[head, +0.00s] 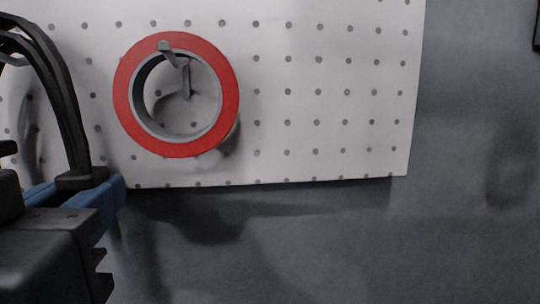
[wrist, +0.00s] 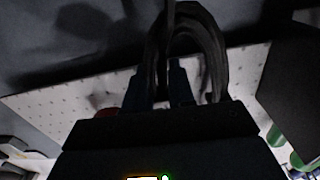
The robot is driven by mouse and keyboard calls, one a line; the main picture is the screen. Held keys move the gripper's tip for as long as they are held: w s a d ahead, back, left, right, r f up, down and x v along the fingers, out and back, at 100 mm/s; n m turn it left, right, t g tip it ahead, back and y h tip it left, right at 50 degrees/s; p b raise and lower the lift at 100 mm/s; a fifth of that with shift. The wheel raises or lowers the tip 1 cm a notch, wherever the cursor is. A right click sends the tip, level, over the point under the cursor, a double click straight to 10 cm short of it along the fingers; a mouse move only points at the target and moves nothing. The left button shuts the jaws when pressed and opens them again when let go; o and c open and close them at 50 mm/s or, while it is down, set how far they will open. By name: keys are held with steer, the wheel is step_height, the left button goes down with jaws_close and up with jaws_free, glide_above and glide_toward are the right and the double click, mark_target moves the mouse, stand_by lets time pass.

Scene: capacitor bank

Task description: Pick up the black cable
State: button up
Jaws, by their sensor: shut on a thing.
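The black cable (head: 68,110) is a bundle of several dark strands at the left of the head view, bent over in a loop. Its lower end goes down to my gripper (head: 92,190), which has blue fingers and is shut on it. The top left of the loop runs out of the picture. In the wrist view the cable (wrist: 213,55) arches up and over from between the dark fingers of my gripper (wrist: 160,88). The exact grip point is dark and partly hidden there.
A white pegboard (head: 330,120) stands behind the cable. A red ring-shaped roll (head: 228,98) hangs on its hook, right of the cable.

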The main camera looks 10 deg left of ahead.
mark_target(49, 103)
jaws_close()
steer(key=shift+s+r+b, duration=0.2)
steer(key=shift+r+b, duration=0.1)
steer(key=shift+r, duration=0.1)
steer(key=r, duration=0.6)
steer(key=shift+s+d+r+b, duration=0.1)
steer(key=shift+s+r+b, duration=0.05)
steer(key=shift+s+b, duration=0.2)
steer(key=b+v, duration=0.2)
steer(key=v, duration=1.7)
steer(key=shift+w+d, duration=0.1)
steer(key=shift+d, duration=0.05)
